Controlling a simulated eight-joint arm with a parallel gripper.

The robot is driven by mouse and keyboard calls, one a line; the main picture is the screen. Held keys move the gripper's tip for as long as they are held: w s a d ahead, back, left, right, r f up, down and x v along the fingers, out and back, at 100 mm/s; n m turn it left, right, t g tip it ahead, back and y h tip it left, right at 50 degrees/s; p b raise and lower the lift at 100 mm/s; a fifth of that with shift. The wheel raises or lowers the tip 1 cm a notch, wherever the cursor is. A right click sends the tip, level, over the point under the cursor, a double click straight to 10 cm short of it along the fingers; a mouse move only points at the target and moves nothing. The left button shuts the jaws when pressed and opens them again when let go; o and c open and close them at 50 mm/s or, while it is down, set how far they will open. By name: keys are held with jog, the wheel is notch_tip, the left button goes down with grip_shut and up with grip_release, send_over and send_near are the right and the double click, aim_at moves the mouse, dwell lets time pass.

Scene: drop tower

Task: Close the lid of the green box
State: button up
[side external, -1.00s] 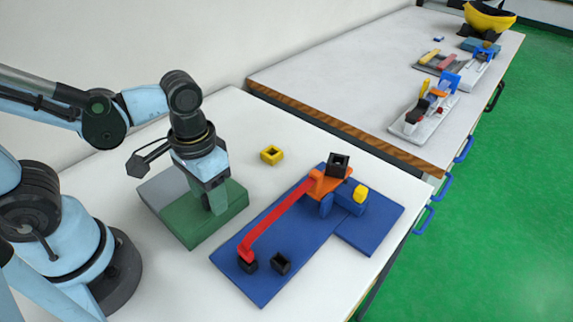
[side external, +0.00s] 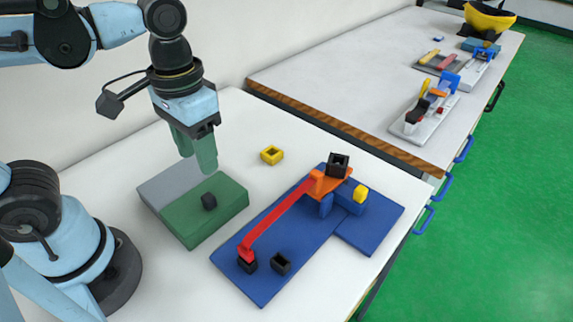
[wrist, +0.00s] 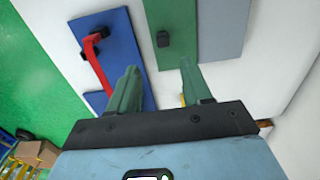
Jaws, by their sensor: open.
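The green box (side external: 195,230) stands on the white table, in front of my arm. Its green top is flat and bears a black knob (side external: 209,201). A flat grey panel (side external: 178,184) adjoins the green part on its far left side. In the wrist view the green top (wrist: 196,38), its knob (wrist: 162,40) and the grey panel (wrist: 222,30) lie side by side. Whether the green top covers the whole opening I cannot tell. My gripper (side external: 196,160) is open and empty, above and behind the knob, apart from it; its two green fingers show in the wrist view (wrist: 160,82).
A blue board (side external: 275,245) with a red bar (side external: 275,220), an orange piece and black sockets lies right of the box. A yellow hollow block (side external: 271,155) sits behind. A second table (side external: 340,75) holds more parts.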

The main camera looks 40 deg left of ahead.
jog(key=shift+r, duration=1.1)
jog(key=shift+w+f, duration=0.1)
jog(key=w+a+f+t, duration=0.3)
jog(key=w+a+t, duration=0.3)
jog(key=t, duration=0.1)
jog(key=shift+w+f, duration=0.4)
